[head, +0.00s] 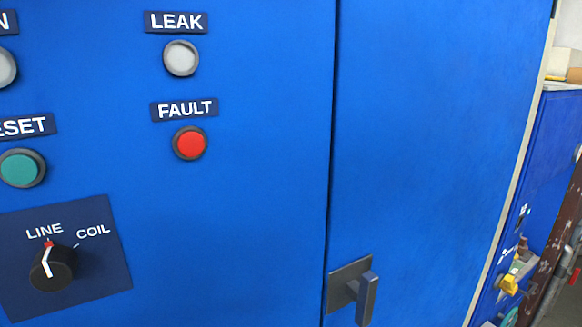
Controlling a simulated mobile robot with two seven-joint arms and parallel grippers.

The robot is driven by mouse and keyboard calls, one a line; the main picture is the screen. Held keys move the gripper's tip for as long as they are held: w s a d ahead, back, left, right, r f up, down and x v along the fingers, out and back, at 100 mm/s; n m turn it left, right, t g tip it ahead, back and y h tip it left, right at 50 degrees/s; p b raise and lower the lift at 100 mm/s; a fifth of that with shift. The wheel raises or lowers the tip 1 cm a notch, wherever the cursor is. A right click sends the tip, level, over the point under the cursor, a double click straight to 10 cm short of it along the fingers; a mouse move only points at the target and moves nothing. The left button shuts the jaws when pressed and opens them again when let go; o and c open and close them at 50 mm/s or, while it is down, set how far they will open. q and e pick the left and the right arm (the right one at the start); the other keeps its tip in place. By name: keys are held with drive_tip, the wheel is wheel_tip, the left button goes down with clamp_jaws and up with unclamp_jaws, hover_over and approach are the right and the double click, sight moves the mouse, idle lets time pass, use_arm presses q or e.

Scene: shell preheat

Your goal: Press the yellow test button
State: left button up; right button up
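No button labelled as a test button can be read in the head view. A small yellow part (507,284) shows at the lower right, on a narrow blue panel seen at a steep angle. I cannot tell whether it is the yellow test button or a knob. The labels beside it are too small to read. Neither of my grippers is in view.
A blue cabinet face fills most of the view. It carries a red FAULT button (190,144), a grey LEAK light (181,58), a green button (22,168) and a LINE/COIL selector (54,267). A door handle (352,288) sticks out at bottom centre.

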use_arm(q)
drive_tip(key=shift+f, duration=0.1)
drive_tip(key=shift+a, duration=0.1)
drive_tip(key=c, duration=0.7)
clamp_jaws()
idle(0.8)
